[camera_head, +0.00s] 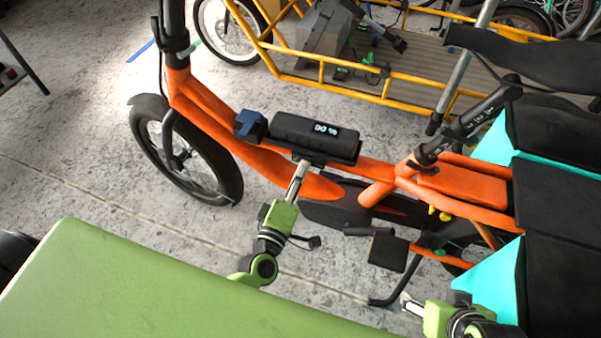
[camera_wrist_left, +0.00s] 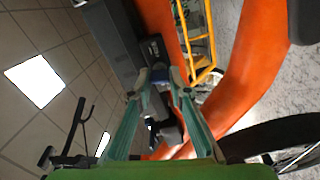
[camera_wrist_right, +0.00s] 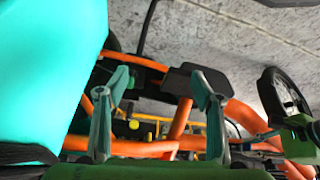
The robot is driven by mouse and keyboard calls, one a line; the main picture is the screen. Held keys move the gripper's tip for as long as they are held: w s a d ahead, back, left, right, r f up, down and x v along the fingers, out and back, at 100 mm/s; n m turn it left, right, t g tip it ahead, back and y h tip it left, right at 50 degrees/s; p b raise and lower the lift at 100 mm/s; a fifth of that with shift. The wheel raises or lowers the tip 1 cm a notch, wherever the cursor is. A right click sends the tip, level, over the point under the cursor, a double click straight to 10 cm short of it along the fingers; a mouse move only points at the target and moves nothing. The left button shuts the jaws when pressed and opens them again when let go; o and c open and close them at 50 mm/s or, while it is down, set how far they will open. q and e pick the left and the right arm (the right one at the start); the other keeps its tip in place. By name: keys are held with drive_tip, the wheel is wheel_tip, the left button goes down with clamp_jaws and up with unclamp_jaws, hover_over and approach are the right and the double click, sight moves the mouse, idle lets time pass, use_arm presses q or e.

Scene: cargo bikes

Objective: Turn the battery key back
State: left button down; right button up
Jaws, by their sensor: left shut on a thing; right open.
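The black battery (camera_head: 300,139) sits on the orange bike frame, with a lit display reading about 90 %. My left gripper (camera_head: 303,167) reaches up to the battery's near lower side. In the left wrist view, my left gripper (camera_wrist_left: 160,92) is shut on a small dark blue-grey piece, which looks like the battery key (camera_wrist_left: 160,75). The battery (camera_wrist_left: 112,42) rises just behind it. The fingers hide part of the key, so its turn angle is unclear. My right gripper (camera_head: 409,304) is low at the right, apart from the battery. It is open and empty in the right wrist view (camera_wrist_right: 161,90).
A blue block (camera_head: 250,125) sits on the frame beside the battery. The orange tube (camera_head: 250,163) runs close to my left gripper. A black pedal (camera_head: 388,252) and turquoise-black bags (camera_head: 490,285) are near my right gripper. A yellow bike (camera_head: 340,75) stands behind.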

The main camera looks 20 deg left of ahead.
use_arm(q)
drive_tip(key=shift+f+n, duration=0.1)
drive_tip(key=shift+n, duration=1.4)
use_arm(e)
drive_tip(key=shift+w+a+r+t, duration=0.15)
drive_tip(key=shift+w+r+t, duration=0.1)
drive_tip(key=shift+w, duration=0.25)
drive_tip(key=shift+w+a+r+t, duration=0.15)
drive_tip(key=shift+w+t, duration=0.1)
drive_tip(key=shift+w, duration=0.2)
drive_tip(key=shift+f, duration=0.1)
use_arm(q)
drive_tip(key=c, duration=1.9)
unclamp_jaws()
